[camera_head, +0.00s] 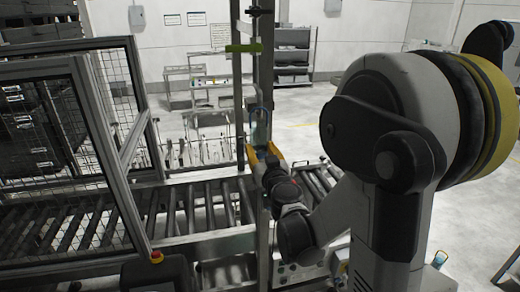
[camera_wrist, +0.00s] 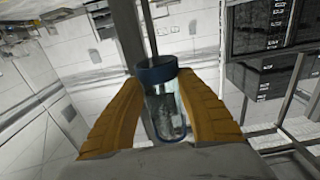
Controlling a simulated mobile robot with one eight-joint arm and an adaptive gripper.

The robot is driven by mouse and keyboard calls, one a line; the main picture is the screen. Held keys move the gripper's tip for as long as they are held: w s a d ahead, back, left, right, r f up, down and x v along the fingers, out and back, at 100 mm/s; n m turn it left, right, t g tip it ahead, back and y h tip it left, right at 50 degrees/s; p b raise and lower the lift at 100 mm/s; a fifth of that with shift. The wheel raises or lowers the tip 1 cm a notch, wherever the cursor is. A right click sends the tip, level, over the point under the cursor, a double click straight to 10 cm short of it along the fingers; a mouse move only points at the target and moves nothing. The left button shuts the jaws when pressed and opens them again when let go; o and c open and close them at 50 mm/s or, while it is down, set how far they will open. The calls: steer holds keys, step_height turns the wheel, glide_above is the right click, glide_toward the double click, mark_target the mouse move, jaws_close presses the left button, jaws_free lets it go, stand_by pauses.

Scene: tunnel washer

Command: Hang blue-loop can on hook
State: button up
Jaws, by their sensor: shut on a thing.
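The blue-loop can is a clear greyish cylinder (camera_head: 260,132) held upright in front of the metal post (camera_head: 264,75) in the head view. In the wrist view the can (camera_wrist: 165,105) has a dark blue band at one end and a thin blue loop at the other. My gripper (camera_head: 264,152) has yellow fingers closed on both sides of the can. The fingers also flank it in the wrist view (camera_wrist: 165,120). An olive-green bar (camera_head: 243,47) sits on the post above the can, apart from it. I cannot clearly tell which part is the hook.
A roller conveyor (camera_head: 170,208) runs below the post. A framed mesh guard (camera_head: 125,120) stands left, with a red stop button (camera_head: 157,256) near its foot. Another blue-topped object (camera_head: 439,259) is at the lower right. Shelving (camera_head: 292,58) stands behind; floor at right is open.

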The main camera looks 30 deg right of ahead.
steer(key=shift+x, duration=1.35)
steer(key=shift+w+d+f+b, duration=0.15)
steer(key=shift+w+f+b, duration=0.45)
steer(key=shift+b, duration=0.4)
steer(key=shift+s, duration=0.1)
steer(key=o, duration=1.1)
steer(key=shift+o, duration=0.2)
